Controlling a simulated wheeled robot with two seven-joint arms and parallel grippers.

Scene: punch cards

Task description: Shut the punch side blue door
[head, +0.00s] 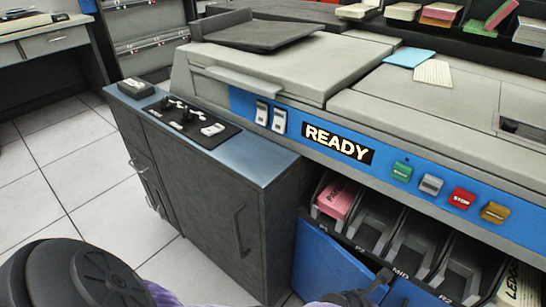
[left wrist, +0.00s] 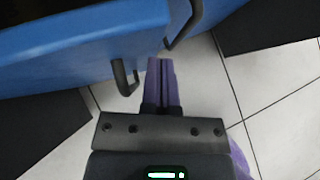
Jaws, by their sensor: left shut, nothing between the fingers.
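Two blue doors sit under the card pockets on the front of the machine. In the head view the left one (head: 325,262) is largely visible, and a strip of the right one (head: 412,294) shows at the bottom edge. In the left wrist view a blue door panel (left wrist: 75,38) with a black bar handle (left wrist: 123,78) fills the upper left; a second black handle (left wrist: 184,28) is just above the fingers. I cannot tell how far either door stands open. My left gripper (left wrist: 160,62) is shut and empty, its purple fingertips between the two handles, apart from the left one. My right gripper is out of view.
A grey cabinet (head: 215,205) with a switch panel stands left of the blue doors. Card pockets (head: 375,232) are above them, one holding pink cards (head: 337,197). A lit READY sign (head: 339,143) is on the machine front. White floor tiles (head: 60,185) are clear at left.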

